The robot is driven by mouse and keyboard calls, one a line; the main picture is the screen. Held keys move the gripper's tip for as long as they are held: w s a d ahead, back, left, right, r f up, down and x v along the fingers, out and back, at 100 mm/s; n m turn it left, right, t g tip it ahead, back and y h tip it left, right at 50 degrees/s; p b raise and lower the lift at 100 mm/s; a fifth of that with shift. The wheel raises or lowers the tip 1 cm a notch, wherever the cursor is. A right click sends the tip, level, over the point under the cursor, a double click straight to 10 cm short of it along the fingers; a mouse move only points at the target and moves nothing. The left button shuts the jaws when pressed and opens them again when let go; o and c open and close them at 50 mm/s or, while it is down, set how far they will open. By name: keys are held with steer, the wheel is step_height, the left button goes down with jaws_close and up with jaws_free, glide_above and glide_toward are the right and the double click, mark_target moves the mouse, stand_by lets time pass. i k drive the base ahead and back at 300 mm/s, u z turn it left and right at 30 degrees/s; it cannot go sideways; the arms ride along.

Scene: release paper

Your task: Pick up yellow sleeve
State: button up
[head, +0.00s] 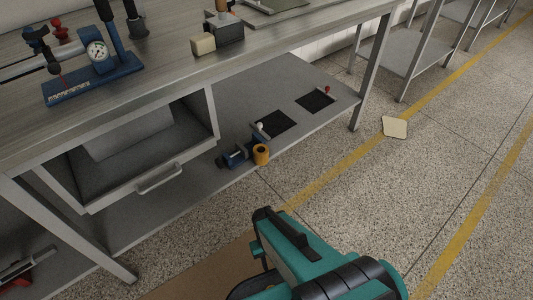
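A small yellow sleeve (260,154), a short ring-like cylinder, stands near the front edge of the lower shelf of the workbench. It is right beside a small blue and dark device (235,155) on its left; I cannot tell whether they touch. Teal and black parts of my own body fill the bottom centre, apart from the sleeve and nearer to the camera. I cannot make out my gripper's fingers among them, and nothing is seen gripping the sleeve.
The workbench top (160,80) overhangs the shelf (195,185). A drawer unit (150,180) is left of the sleeve, and black pads (316,100) lie to its right. A bench leg (373,75) stands further right. A cream square (395,127) lies on the open speckled floor.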

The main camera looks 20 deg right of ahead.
mark_target(261, 151)
steer(key=z, duration=0.05)
steer(key=k, duration=1.45)
steer(key=u, duration=1.35)
steer(key=i, duration=1)
steer(key=z, duration=0.1)
